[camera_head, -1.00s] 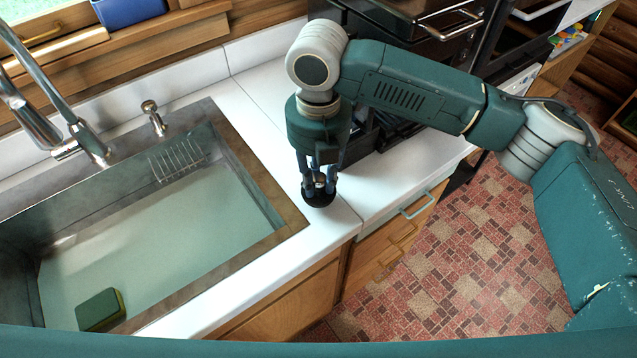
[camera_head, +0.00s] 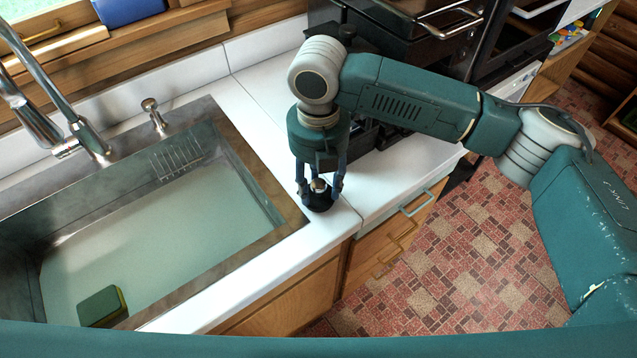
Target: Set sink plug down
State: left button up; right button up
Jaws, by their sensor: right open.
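The sink plug (camera_head: 319,203) is a black round piece with a metal knob on top. It stands upright on the white counter, right of the sink, near the counter's front edge. My right gripper (camera_head: 320,190) points straight down over it. Its fingers are open, one on each side of the knob. Whether a finger touches the plug is too small to tell. My left gripper is not in the head view.
The sink (camera_head: 170,230) on the left holds cloudy water, a green sponge (camera_head: 101,307) and a wire rack (camera_head: 177,158). A metal faucet (camera_head: 75,135) stands behind it. A black stove (camera_head: 420,40) is behind my right arm. Bare counter (camera_head: 255,125) lies between sink and stove.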

aim_at(318, 183)
notch_tip(318, 183, up, 12)
jog(key=b, duration=0.2)
dwell(0.6)
